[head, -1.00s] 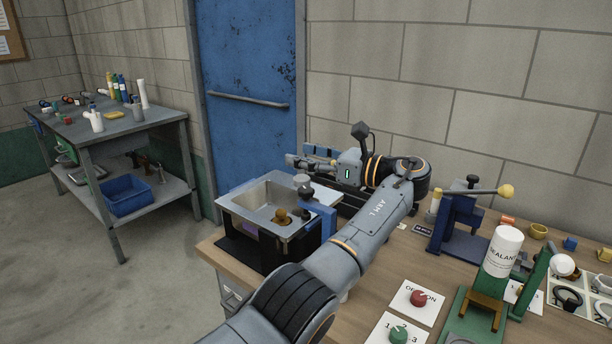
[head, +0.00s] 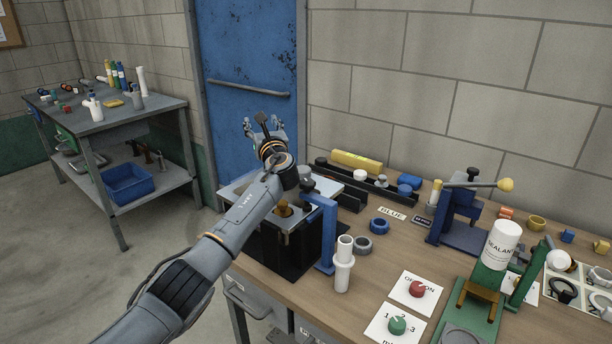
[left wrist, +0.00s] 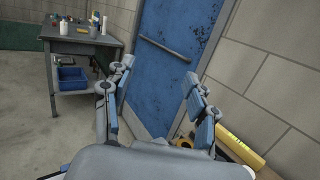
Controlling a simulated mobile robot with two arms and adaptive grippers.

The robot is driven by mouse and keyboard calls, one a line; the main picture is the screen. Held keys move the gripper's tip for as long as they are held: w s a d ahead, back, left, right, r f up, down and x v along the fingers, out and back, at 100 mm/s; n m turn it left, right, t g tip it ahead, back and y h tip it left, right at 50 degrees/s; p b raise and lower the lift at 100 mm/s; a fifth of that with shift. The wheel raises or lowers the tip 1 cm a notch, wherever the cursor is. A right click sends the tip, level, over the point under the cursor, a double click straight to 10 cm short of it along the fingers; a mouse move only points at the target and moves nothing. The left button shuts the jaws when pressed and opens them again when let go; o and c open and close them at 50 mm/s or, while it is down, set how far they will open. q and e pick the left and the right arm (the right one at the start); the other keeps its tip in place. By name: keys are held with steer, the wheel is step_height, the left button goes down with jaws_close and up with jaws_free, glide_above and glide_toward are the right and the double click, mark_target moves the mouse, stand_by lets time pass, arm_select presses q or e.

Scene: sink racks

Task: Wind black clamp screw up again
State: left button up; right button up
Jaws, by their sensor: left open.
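A dark knob (head: 307,185), which looks like the clamp screw, sits at the top of a blue clamp bracket (head: 326,228) on the right side of the sink (head: 239,188). My forearm passes just left of it, and its lower part is hard to make out. My left gripper (head: 264,126) is beyond the sink, raised in front of the blue door, with its fingers apart and empty. In the left wrist view the spread fingers (left wrist: 158,75) point at the door with nothing between them. The right gripper is not in view.
A white pipe fitting (head: 344,264) stands in front of the clamp, with a blue ring (head: 379,226) and grey ring (head: 363,244) close by. A black rack (head: 345,193) with a yellow tube (head: 357,161) lies behind. A blue vise (head: 455,222) stands to the right.

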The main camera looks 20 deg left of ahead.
arm_select(q)
steer(key=a+m+t+h, duration=0.1)
steer(key=m+t+h, duration=0.1)
steer(key=m+h, duration=0.1)
steer(key=m+g+h+p, duration=0.3)
steer(key=m+g+h, duration=0.4)
steer(key=m+h, duration=1.15)
glide_toward(307, 182)
steer(key=w+d+f+n+h+p, duration=0.1)
steer(key=w+d, duration=0.1)
steer(key=w+d+n+h+p, duration=0.1)
steer(key=w+d+n, duration=0.1)
steer(key=w+d+f+n+h+p, duration=0.1)
steer(key=w+h+p, duration=0.1)
steer(key=shift+w+d+f, duration=0.35)
steer(key=shift+w+d, duration=0.05)
steer(key=shift+w+d+f, duration=0.1)
steer(key=shift+w+d, duration=0.15)
steer(key=shift+d, duration=0.05)
